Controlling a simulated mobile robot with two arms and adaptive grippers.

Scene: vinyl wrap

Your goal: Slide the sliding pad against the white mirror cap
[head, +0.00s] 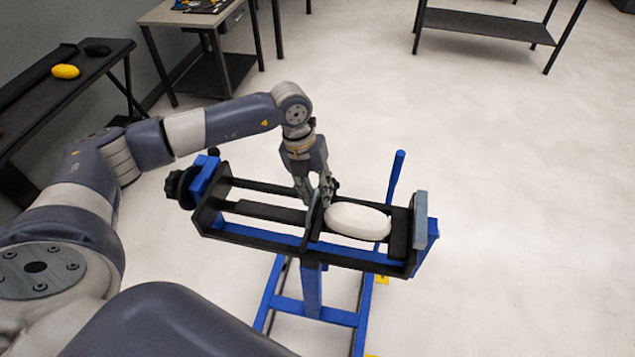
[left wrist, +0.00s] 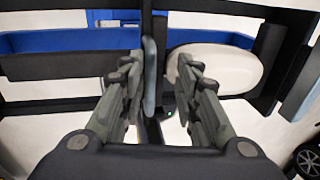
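The white mirror cap (head: 358,220) lies on the right part of the black and blue clamp stand (head: 262,238); it also shows in the left wrist view (left wrist: 222,66). The sliding pad (left wrist: 149,75) is an upright grey plate just left of the cap; in the head view the sliding pad (head: 312,228) is partly hidden by my gripper. A narrow gap seems to lie between pad and cap. My left gripper (head: 324,192) points down over the pad. In the left wrist view its fingers are spread, one on each side of the pad, the right finger overlapping the cap's edge.
A fixed grey end plate (head: 420,220) stands at the stand's right end. A blue lever (head: 396,175) rises behind the cap. A dark knob (head: 180,187) is at the left end. A dark bench with a yellow object (head: 65,71) is at the left. Open floor lies to the right.

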